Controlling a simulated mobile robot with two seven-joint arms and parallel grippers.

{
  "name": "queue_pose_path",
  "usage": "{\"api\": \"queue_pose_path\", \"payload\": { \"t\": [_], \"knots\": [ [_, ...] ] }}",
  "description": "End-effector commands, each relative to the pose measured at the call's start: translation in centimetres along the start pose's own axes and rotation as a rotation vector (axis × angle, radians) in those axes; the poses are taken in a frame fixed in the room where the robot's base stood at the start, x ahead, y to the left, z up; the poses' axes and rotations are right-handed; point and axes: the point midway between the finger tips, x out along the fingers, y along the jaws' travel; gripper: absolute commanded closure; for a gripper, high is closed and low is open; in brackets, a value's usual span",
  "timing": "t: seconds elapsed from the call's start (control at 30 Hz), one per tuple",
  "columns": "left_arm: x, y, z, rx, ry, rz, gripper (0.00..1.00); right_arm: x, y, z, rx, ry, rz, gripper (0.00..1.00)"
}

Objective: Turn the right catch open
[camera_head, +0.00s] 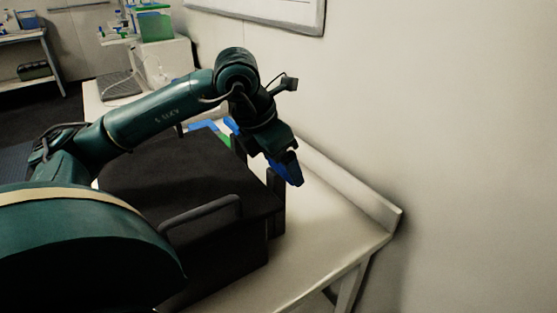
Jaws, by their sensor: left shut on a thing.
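A black box (180,180) with a flat lid and a dark bar handle (200,213) stands on the pale bench. Another blue piece (231,124) shows farther back, partly behind my arm. My right gripper is not in view.
The bench (330,215) is clear to the right of the box and has a raised rim (350,185) by the wall. Blue and green items (205,127) lie behind the box. A grey flat device (120,87) and a green rack (155,25) stand farther back.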

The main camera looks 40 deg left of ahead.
Motion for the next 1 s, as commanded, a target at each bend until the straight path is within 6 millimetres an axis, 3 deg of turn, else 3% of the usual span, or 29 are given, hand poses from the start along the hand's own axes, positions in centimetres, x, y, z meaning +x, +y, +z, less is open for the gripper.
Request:
{"api": "queue_pose_path", "payload": {
  "t": [0.5, 0.53, 0.77, 1.0],
  "knots": [
    [-0.04, 0.04, 0.06, -0.020, 0.000, 0.007, 0.45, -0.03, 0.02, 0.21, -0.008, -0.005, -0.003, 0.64],
    [-0.04, 0.04, 0.06, -0.020, 0.000, 0.007, 0.19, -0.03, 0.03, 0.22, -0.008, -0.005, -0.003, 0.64],
    [-0.02, 0.02, 0.05, -0.018, 0.000, 0.007, 0.01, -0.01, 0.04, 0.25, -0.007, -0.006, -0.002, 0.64],
    [-0.08, 0.01, 0.05, -0.016, 0.000, 0.006, 0.00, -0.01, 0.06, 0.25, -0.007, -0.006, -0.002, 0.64]
  ]
}}
